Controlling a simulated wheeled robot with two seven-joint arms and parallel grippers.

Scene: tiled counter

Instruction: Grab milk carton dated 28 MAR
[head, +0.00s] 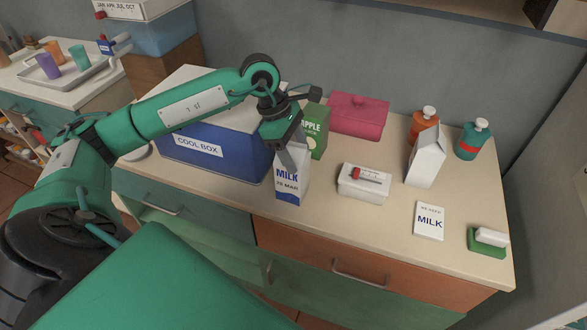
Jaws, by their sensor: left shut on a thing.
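A white and blue milk carton (289,186) marked "MILK" and what reads as "28 MAR" stands upright near the counter's front edge, right of the cool box. My left gripper (292,152) comes down from above and is shut on the carton's top, hiding part of it. I cannot tell whether the carton's base touches the counter. A plain white gable-top carton (427,158) stands at the right; no date shows on its visible sides. My right gripper is not in view.
A blue cool box (215,150) stands left of the held carton, and a green apple juice carton (316,130) close behind. Right are a white box with a red item (362,186), a milk note (429,222), two pump bottles (472,140) and a green-white sponge (488,241). A pink container (358,116) is behind.

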